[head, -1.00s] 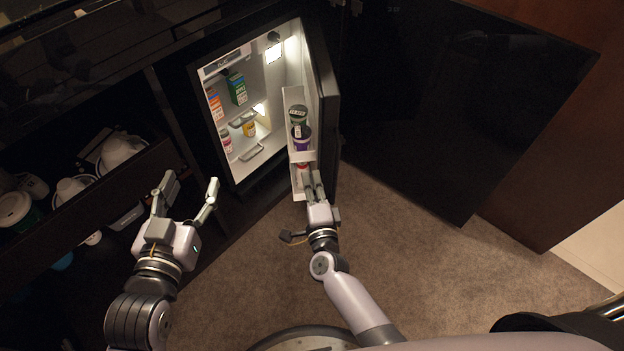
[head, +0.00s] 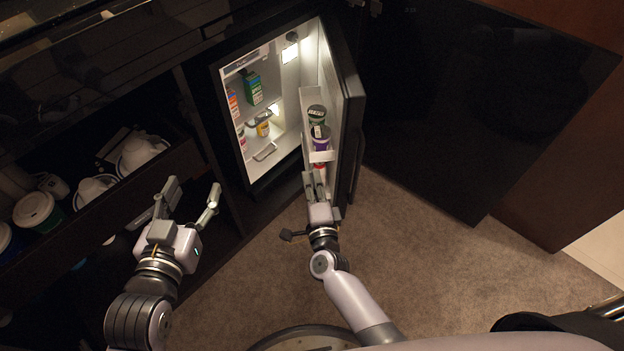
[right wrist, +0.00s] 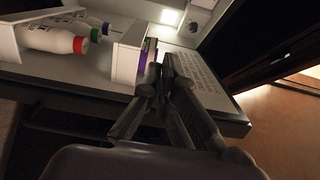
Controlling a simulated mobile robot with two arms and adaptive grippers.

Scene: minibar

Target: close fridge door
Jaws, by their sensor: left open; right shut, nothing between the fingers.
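The fridge (head: 248,125) stands open in the dark cabinet, its inside lit. Its door (head: 350,120) is swung out to the right, with shelves on its inner side holding a few containers. My right gripper (head: 313,180) is shut and empty at the lower inner side of the door, close to the bottom shelf. In the right wrist view the shut fingers (right wrist: 160,75) lie over the door's inner panel (right wrist: 197,75), beside a shelf wall; I cannot tell whether they touch. My left gripper (head: 192,193) is open and empty, left of the door and in front of the cabinet.
A drawer or shelf with white cups and bowls (head: 140,152) is at the left, near my left gripper. A large dark cabinet panel (head: 480,100) stands open to the right of the fridge door. The carpet (head: 420,260) in front is clear.

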